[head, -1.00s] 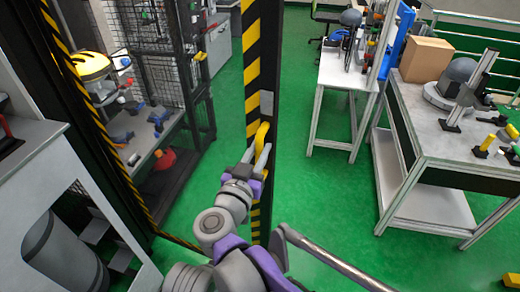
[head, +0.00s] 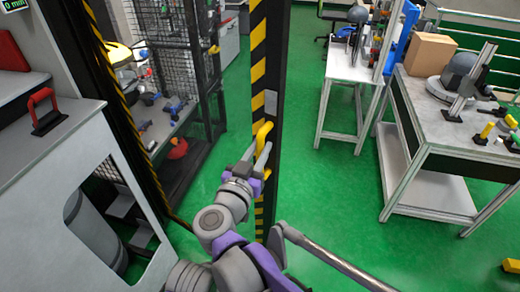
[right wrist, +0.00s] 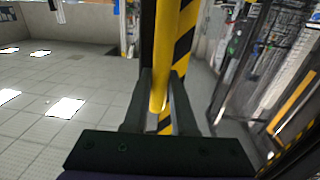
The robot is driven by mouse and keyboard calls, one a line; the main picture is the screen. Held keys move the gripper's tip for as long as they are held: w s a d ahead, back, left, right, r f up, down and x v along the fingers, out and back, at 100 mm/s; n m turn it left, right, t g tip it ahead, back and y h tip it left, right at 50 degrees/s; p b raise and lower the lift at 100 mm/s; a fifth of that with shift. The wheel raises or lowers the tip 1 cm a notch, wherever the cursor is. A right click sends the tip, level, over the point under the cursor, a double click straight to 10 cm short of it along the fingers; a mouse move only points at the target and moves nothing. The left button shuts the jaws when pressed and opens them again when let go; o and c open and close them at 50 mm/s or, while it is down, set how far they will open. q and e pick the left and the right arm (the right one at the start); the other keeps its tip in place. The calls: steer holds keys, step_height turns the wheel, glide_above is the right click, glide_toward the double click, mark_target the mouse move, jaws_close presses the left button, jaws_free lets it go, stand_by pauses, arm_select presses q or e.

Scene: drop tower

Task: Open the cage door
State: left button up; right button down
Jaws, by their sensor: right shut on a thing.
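The cage door shows as an upright edge with yellow-black stripes (head: 259,70), near the middle of the head view. A yellow bar handle (head: 263,133) sits on it; the handle also fills the upper middle of the right wrist view (right wrist: 166,50). My right gripper (head: 257,160) is shut on the handle, with one finger on either side of it. Left of the door edge stands a striped frame post (head: 118,100), with a wide gap between the two. The door's panel is seen nearly edge-on. My left gripper is not in view.
A dark mesh rack (head: 205,70) with tools stands beyond the gap. A grey cabinet with a red handle (head: 42,107) is at the left. Workbenches (head: 440,125) stand at the right. Green floor (head: 330,190) is clear right of the door.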

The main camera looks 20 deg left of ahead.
steer(key=c, duration=0.7)
jaws_free()
steer(key=shift+a, duration=0.1)
steer(key=shift+c, duration=0.2)
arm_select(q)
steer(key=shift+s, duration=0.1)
